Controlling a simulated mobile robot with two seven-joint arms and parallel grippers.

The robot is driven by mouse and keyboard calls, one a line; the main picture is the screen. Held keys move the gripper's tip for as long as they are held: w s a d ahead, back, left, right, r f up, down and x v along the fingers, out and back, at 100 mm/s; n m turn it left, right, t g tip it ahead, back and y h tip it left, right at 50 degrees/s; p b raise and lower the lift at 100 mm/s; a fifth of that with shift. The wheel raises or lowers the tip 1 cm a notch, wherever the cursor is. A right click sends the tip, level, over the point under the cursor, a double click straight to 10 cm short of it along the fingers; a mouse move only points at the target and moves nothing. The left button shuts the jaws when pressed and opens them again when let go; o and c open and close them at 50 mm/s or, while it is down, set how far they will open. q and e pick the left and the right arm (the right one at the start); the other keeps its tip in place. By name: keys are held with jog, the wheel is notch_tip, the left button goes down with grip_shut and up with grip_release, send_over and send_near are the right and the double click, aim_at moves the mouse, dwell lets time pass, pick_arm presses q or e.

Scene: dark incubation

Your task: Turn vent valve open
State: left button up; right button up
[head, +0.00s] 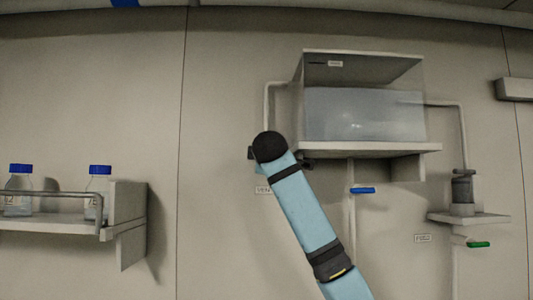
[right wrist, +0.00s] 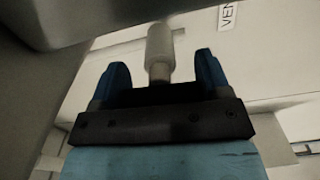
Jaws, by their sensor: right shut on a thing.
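My right gripper (right wrist: 162,72) shows in the right wrist view with a blue finger on each side of a pale cylindrical piece, the vent valve (right wrist: 160,45). The gripper is shut on it, though gaps seem to show beside the piece. A label reading "VEN" (right wrist: 227,15) is on the wall nearby. In the head view my light-blue right arm reaches up to the left end of the tank shelf. Its black wrist hides the valve and most of the gripper there. The vent label (head: 263,190) is partly covered by the arm. My left gripper is not in view.
A clear tank (head: 350,115) stands on a wall shelf (head: 400,149). A blue handle (head: 362,190) is below it, and a green handle (head: 478,244) is lower right. A small shelf (head: 490,218) holds a grey cylinder (head: 462,193). Blue-capped bottles (head: 98,184) stand on the left shelf (head: 131,205).

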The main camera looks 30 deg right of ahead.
jog(key=shift+n, duration=0.5)
jog(key=o, duration=0.9)
jog(key=shift+s, duration=0.1)
jog(key=shift+s+a+f, duration=0.1)
jog(key=shift+s+a, duration=0.15)
jog(key=shift+s, duration=0.05)
jog(key=b+v, duration=0.4)
jog(key=v, duration=0.9)
